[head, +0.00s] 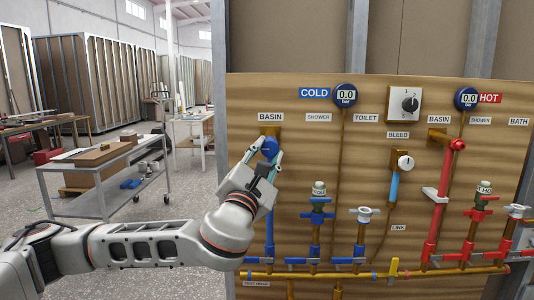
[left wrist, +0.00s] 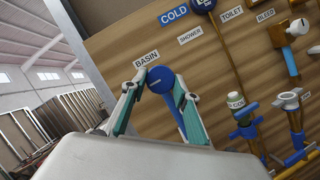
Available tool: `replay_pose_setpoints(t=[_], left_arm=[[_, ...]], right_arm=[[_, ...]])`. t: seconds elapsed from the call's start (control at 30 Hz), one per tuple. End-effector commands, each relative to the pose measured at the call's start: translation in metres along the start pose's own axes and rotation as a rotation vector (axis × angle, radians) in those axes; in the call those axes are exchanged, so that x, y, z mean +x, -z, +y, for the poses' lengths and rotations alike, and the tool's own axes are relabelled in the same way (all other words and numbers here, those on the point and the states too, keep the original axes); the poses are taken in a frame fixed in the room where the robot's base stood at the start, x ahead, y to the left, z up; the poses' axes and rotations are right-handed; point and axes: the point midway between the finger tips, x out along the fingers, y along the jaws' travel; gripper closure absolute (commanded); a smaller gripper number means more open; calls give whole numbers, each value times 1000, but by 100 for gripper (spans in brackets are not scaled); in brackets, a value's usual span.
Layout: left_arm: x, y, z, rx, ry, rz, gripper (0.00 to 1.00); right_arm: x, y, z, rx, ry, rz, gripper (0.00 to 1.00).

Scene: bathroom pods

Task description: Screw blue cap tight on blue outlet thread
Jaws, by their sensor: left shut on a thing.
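The blue cap (head: 269,147) sits at the blue basin outlet, just below the left BASIN label, at the top of a blue pipe (head: 269,235). My left gripper (head: 263,155) is shut on the cap, with one finger on each side of it. In the left wrist view the round blue cap (left wrist: 160,79) shows between the teal fingers (left wrist: 152,98). The outlet thread is hidden behind the cap, so I cannot tell how far the cap is on it. My right gripper is not in view.
The wooden panel (head: 300,155) carries two gauges, a bleed knob (head: 405,162), blue valves (head: 317,213) and red pipes (head: 435,215) to the right. A yellow horizontal pipe (head: 330,277) runs along the bottom. A grey cart (head: 105,185) stands at the left.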

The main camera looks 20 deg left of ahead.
Motion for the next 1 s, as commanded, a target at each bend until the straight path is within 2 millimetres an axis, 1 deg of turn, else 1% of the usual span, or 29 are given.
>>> replay_pose_setpoints(t=[0.27, 1.0], left_arm=[[3, 1, 0, 0, -1, -1, 87], [18, 7, 0, 0, -1, 0, 87]], right_arm=[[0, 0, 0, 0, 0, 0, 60], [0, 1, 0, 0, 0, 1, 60]])
